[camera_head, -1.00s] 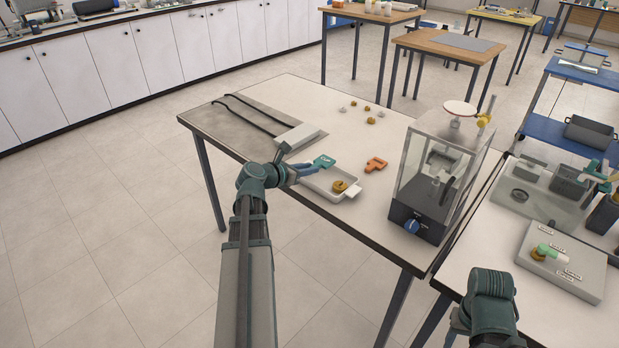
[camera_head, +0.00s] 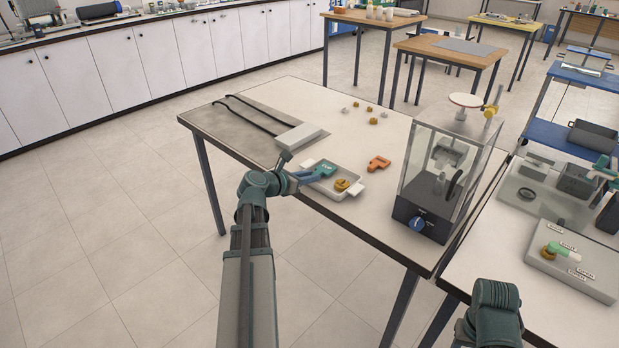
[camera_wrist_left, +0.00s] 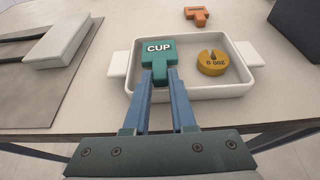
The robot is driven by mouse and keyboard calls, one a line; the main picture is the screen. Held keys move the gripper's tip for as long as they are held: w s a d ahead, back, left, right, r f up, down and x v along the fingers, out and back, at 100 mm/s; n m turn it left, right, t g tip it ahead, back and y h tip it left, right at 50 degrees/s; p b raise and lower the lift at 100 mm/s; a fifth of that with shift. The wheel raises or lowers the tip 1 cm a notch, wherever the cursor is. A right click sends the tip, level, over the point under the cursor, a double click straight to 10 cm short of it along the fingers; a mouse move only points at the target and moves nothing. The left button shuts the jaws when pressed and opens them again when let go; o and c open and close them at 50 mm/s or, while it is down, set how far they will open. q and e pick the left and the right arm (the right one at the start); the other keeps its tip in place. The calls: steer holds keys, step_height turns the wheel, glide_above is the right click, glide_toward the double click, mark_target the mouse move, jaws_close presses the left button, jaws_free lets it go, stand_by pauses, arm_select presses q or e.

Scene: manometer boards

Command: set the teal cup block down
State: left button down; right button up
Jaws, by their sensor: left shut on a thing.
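The teal cup block (camera_wrist_left: 159,57), marked "CUP", is in the left part of the white tray (camera_wrist_left: 238,90) in the left wrist view. In the head view the teal block (camera_head: 325,168) lies low within the tray (camera_head: 329,189); whether it touches the tray floor I cannot tell. My left gripper (camera_wrist_left: 161,80) is shut on the block's narrow stem, its blue fingers on either side. It also shows in the head view (camera_head: 314,175). A round brass weight (camera_wrist_left: 212,63) sits in the tray to the right of the block. My right gripper is not in view.
An orange block (camera_head: 378,164) lies on the table beyond the tray. A grey-white slab with dark cables (camera_head: 298,137) is to the left. A clear-walled case with a blue knob (camera_head: 447,180) stands to the right. Several small weights (camera_head: 373,121) lie farther back.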

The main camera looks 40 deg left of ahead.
arm_select(q)
steer(key=c, duration=0.7)
jaws_free()
steer(key=shift+s+d+f, duration=0.2)
steer(key=shift+f, duration=0.15)
steer(key=shift+c, duration=0.2)
steer(key=shift+r, duration=0.15)
steer(key=shift+s+a+r+p, duration=0.1)
steer(key=shift+s+r+p, duration=0.3)
steer(key=shift+r+p, duration=0.45)
steer(key=p+v, duration=0.4)
steer(key=v, duration=0.6)
steer(key=shift+s+a, duration=0.15)
steer(key=shift+s, duration=0.15)
